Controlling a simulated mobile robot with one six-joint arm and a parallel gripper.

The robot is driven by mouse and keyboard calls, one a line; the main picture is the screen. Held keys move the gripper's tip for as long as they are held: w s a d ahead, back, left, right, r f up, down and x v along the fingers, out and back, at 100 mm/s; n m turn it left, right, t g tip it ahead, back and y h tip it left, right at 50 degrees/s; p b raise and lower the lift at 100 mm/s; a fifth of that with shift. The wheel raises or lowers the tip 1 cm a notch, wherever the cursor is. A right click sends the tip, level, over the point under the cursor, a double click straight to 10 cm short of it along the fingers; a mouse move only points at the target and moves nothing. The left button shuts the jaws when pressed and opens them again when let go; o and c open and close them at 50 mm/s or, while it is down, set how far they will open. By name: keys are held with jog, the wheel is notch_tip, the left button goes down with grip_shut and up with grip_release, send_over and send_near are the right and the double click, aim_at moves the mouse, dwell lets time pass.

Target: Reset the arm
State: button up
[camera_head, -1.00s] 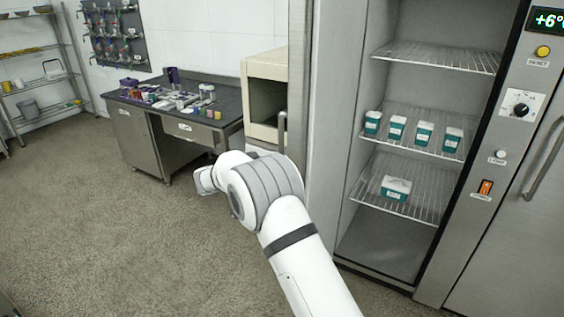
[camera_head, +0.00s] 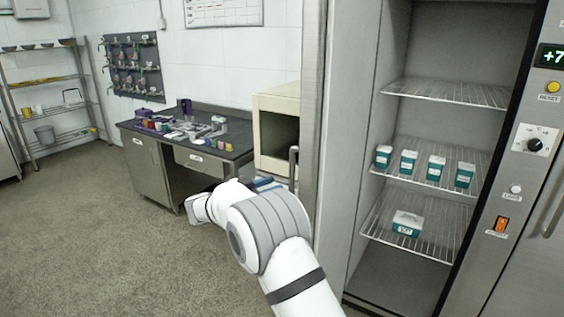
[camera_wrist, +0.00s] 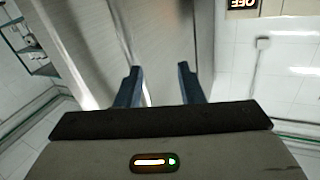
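My white arm reaches up from the bottom of the head view, its bent elbow in front of the left edge of an open fridge (camera_head: 345,150). In the wrist view my gripper (camera_wrist: 157,85) shows two dark fingers standing apart with nothing between them, so it is open and empty. In the head view the gripper is mostly hidden behind the arm. The wrist view looks past the fingers at a blurred metal surface (camera_wrist: 160,40).
The fridge holds several teal-and-white boxes (camera_head: 408,160) on wire shelves. A workbench (camera_head: 225,150) with small items and a cream cabinet (camera_head: 268,115) stand behind my arm. A rack (camera_head: 45,85) is at the far left. The floor (camera_head: 100,240) at left is clear.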

jog(key=w+r+n+t+y+p, duration=0.1)
jog(key=w+r+n+t+y, duration=0.15)
jog(key=r+y, duration=0.35)
jog(key=w+r+n+t+y+p, duration=0.2)
jog(key=w+r+t+y, duration=0.15)
jog(key=r, duration=0.45)
jog(key=s+r+n+g+y+p, duration=0.2)
jog(key=s+r+n+g+y, duration=0.15)
jog(key=s+n+y, duration=0.5)
jog(key=s+d+f+g+h+b, duration=0.1)
jog(key=s+d+f+g+b, duration=0.1)
jog(key=s+d+f, duration=0.5)
jog(key=s+d+f+g+h+b, duration=0.1)
jog(key=s+d+f+g, duration=0.4)
jog(key=s, duration=1.3)
jog(key=s+d+f+m+g+h+b, duration=0.1)
jog(key=s+d+f+g+b, duration=0.2)
jog(key=s+d+f, duration=0.6)
jog(key=s+d, duration=0.1)
jog(key=s, duration=0.3)
jog(key=shift+s+f+h, duration=0.25)
jog(key=shift+f+h, duration=0.05)
